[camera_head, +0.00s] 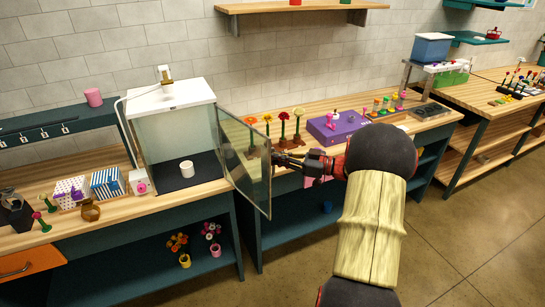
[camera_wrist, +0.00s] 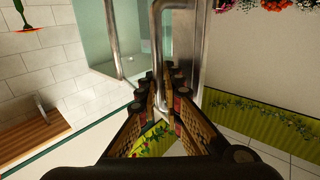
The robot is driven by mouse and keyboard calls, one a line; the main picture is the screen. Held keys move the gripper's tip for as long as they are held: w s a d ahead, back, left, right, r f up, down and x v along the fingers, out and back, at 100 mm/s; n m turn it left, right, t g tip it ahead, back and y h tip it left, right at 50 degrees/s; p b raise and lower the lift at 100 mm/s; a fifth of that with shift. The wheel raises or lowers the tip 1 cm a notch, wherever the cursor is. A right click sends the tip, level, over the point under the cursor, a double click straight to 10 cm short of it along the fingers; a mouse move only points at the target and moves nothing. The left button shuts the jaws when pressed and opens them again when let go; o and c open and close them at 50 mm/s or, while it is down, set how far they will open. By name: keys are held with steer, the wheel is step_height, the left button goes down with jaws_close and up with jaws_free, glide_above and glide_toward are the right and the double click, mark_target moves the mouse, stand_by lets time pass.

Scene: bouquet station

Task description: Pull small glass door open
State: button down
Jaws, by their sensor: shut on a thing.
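The small glass door (camera_head: 247,172) belongs to a white-topped glass cabinet (camera_head: 172,97) on the wooden counter. The door is swung outward from the cabinet, and the cabinet front stands open. My gripper (camera_head: 276,158) is at the door's free edge in the head view. In the wrist view, my gripper (camera_wrist: 164,100) is shut on the metal door handle (camera_wrist: 158,50), with the bar between its fingers. A white cup (camera_head: 187,168) stands on the dark floor inside the cabinet.
Flowers (camera_head: 282,127) and a purple box (camera_head: 338,126) stand on the counter behind and right of the door. Patterned boxes (camera_head: 106,183) and a pink-and-white box (camera_head: 141,182) stand left of the cabinet. Potted flowers (camera_head: 184,257) sit on the lower shelf. The floor at right is clear.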

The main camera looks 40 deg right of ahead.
steer(key=c, duration=2.3)
jaws_free()
steer(key=v, duration=1.2)
